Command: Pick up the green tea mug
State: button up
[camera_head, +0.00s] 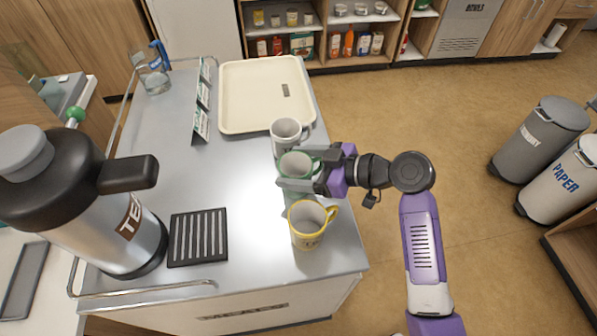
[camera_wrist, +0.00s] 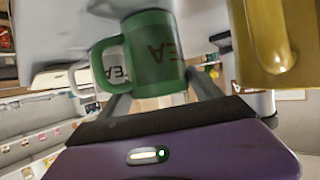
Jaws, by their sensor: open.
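The green tea mug (camera_head: 294,164) stands on the metal cart top in a row of mugs, between a white mug (camera_head: 285,132) and a yellow mug (camera_head: 308,232). My gripper (camera_head: 300,171) comes in from the right at the green mug, its fingers apart and reaching along the mug. The yellow mug (camera_wrist: 262,40) is close on the right.
A large tea flask (camera_head: 115,235) and a black slotted drip tray (camera_head: 198,238) are at the left. A cream tray (camera_head: 248,110), small cards (camera_head: 201,124) and a glass jug (camera_head: 153,78) are farther back. Open floor lies right of the cart.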

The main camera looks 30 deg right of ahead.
aim_at(282, 165)
jog(key=shift+x, duration=1.55)
jog(key=shift+c, duration=0.2)
jog(key=shift+r, duration=0.1)
jog(key=c, duration=1.3)
jog(key=shift+o, duration=0.2)
